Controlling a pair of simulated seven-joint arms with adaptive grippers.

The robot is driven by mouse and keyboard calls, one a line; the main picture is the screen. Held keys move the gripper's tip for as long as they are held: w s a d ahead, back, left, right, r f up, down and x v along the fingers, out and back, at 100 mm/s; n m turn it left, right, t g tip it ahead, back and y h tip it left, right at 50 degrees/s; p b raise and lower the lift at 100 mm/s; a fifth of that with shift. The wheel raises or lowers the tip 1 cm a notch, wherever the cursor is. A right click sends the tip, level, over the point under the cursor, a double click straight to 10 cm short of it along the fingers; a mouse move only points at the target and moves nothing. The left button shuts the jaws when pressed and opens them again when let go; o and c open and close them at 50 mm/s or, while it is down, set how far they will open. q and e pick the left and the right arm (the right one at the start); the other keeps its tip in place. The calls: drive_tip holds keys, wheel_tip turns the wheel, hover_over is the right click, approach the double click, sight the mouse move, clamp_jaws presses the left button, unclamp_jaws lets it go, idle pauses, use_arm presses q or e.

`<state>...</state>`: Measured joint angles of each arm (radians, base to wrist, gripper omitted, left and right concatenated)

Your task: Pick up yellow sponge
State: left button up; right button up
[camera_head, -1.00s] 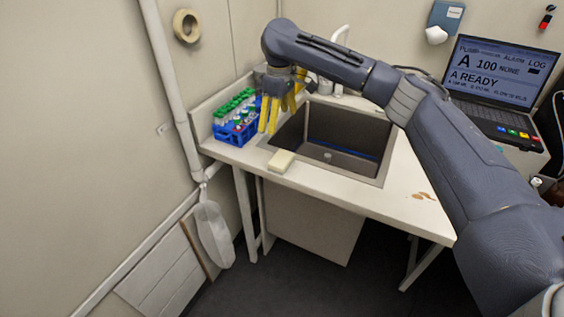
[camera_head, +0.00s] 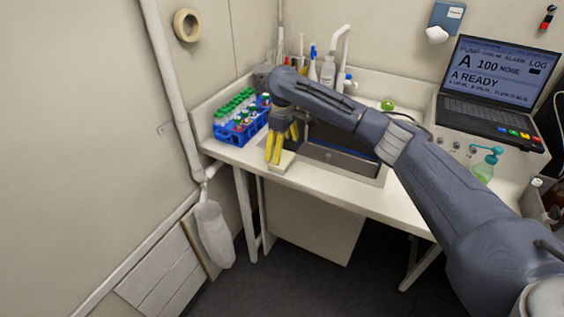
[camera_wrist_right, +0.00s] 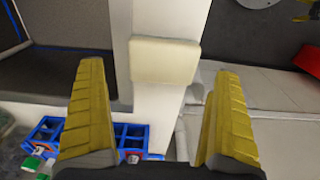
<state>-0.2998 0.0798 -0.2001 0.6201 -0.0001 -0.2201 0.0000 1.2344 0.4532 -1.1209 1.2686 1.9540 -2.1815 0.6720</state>
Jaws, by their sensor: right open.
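The sponge (camera_head: 281,162) is a pale yellow block lying flat on the front rim of the counter, left of the sink. My right gripper (camera_head: 283,148), with yellow fingers, is just above it in the head view and hides part of it. In the right wrist view the sponge (camera_wrist_right: 165,61) lies ahead of the two open fingers (camera_wrist_right: 154,95), roughly midway between them sideways. The gripper is open and empty; I see no contact with the sponge. My left gripper is not in view.
The sink (camera_head: 342,158) is right of the sponge, partly hidden by my right arm. A blue rack (camera_head: 238,135) of green-capped tubes stands close left. Bottles (camera_head: 327,72) and the faucet (camera_head: 343,42) are behind. The counter's front edge is right beside the sponge.

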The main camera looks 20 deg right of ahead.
sight(282, 158)
drive_tip(key=shift+s+a+f, duration=0.1)
drive_tip(key=shift+f, duration=0.85)
drive_tip(key=shift+s+a+f, duration=0.1)
drive_tip(key=shift+f, duration=1.65)
drive_tip(key=c, duration=0.7)
drive_tip(key=shift+c, duration=0.3)
drive_tip(key=shift+w+r, duration=0.1)
wheel_tip(282, 158, up, 20)
